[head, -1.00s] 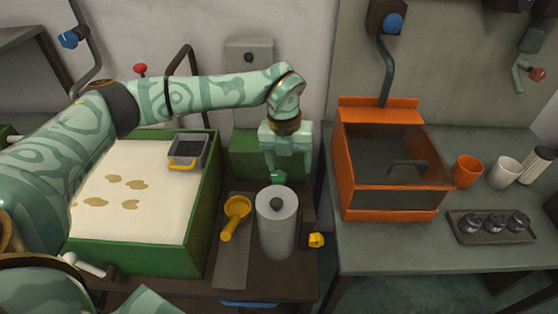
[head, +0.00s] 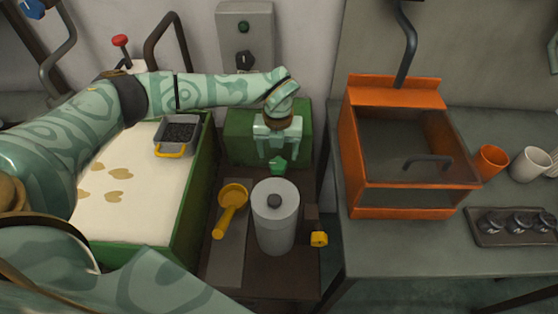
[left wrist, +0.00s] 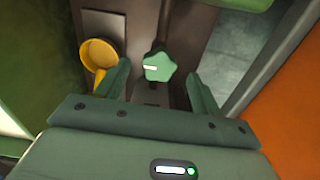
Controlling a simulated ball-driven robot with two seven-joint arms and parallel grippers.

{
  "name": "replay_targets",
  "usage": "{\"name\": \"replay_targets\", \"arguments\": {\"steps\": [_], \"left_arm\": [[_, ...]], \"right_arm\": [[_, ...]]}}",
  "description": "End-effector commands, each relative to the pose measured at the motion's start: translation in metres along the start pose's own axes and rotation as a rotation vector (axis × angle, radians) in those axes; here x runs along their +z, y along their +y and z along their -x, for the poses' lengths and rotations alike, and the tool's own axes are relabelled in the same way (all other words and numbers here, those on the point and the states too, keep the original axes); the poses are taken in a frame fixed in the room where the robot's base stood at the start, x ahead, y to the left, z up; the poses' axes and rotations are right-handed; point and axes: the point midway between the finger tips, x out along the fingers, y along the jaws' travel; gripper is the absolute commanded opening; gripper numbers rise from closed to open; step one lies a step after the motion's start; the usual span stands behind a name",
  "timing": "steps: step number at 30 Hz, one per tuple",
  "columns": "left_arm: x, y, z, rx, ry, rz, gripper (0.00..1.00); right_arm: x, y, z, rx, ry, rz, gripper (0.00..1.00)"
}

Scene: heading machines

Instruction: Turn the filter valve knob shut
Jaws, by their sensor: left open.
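A green star-shaped knob (head: 277,165), which I take as the filter valve knob, shows below my left gripper (head: 278,152), behind the grey lidded cylinder (head: 275,222). In the left wrist view the knob (left wrist: 160,67) has a white bar lying nearly level on its left side. My left gripper (left wrist: 160,85) is open, with one finger on each side of the knob in that view. I cannot tell whether either finger touches it. The knob's stem is mostly hidden. My right gripper is not in view.
A yellow scoop (head: 231,200) lies left of the cylinder, and a yellow knob (head: 319,239) sticks out at its right. A green box (head: 240,135) stands behind. The orange hopper (head: 395,95) is on the right bench. A green-sided bin (head: 190,215) is at left.

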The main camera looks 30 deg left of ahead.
Motion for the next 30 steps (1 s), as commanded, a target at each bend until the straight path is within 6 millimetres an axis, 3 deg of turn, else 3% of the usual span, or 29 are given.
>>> {"name": "replay_targets", "arguments": {"steps": [1, 6, 17, 22, 30], "left_arm": [[-0.001, 0.0, -0.013, 0.001, 0.003, 0.0, 0.67], [-0.001, -0.001, -0.033, 0.0, 0.002, -0.001, 0.67], [0.0, 0.0, -0.038, -0.001, 0.0, -0.001, 0.67], [0.0, 0.0, -0.038, -0.001, 0.0, -0.001, 0.25], [0.0, -0.001, -0.037, -0.001, 0.0, -0.011, 0.22]], "right_arm": [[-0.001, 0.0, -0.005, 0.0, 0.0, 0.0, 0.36], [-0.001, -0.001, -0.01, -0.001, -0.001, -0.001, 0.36], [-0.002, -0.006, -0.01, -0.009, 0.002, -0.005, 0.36], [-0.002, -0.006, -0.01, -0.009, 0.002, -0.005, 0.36], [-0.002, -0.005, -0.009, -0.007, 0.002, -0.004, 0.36]]}}
